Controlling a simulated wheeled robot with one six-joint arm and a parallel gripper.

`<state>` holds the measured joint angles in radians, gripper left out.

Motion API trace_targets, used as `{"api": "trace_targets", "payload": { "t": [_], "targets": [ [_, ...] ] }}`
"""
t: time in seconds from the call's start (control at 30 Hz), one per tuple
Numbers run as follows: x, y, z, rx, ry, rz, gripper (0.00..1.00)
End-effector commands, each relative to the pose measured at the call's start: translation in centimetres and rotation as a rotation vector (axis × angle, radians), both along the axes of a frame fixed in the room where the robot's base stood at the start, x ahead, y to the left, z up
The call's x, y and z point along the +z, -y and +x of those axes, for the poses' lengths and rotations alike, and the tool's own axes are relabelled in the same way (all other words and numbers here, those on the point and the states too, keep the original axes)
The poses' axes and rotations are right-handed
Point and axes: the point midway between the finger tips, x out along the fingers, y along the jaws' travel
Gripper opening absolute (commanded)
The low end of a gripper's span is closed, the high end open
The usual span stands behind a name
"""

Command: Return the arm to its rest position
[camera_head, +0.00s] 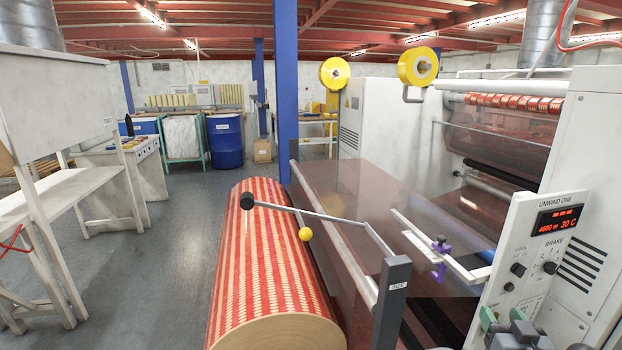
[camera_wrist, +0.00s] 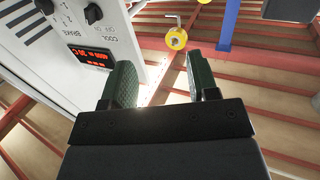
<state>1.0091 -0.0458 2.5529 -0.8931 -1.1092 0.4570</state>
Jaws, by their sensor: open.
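My gripper (camera_wrist: 163,78) is open and empty in the wrist view, its two dark green fingers apart with nothing between them. It points up toward the ceiling beams. In the head view my gripper (camera_head: 512,322) shows at the bottom right, partly cut off by the lower edge. It is in front of the white control panel (camera_head: 527,232), which has a red display, knobs and a brake dial. The panel (camera_wrist: 110,22) also fills the upper left of the wrist view, beside the left finger.
A large red-and-cream striped roll (camera_head: 267,262) stands at centre left with a metal roller arm (camera_head: 322,215) above it. The white machine (camera_head: 597,170) fills the right side. A blue pillar (camera_head: 287,95) rises behind. Grey floor (camera_head: 180,250) is free between the roll and the white bench.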

Motion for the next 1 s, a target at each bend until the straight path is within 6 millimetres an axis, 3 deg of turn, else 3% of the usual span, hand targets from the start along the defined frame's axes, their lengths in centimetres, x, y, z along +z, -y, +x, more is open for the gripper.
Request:
{"api": "trace_targets", "payload": {
  "t": [0.27,0.5,0.67,0.77,0.87,1.0],
  "targets": [
    [-2.6,1.6,-0.5,-0.107,-0.155,0.000,0.54],
    [-5.5,4.1,-2.7,-0.279,-0.359,0.035,0.54],
    [-6.5,4.6,-4.5,-0.395,-0.546,0.083,0.54],
    [-6.4,3.3,-5.4,-0.445,-0.705,0.136,0.54],
    [-5.3,0.1,-6.0,-0.445,-0.878,0.201,0.54],
    [-2.2,-7.1,-6.3,-0.338,-1.099,0.291,0.54]
  ]
}}
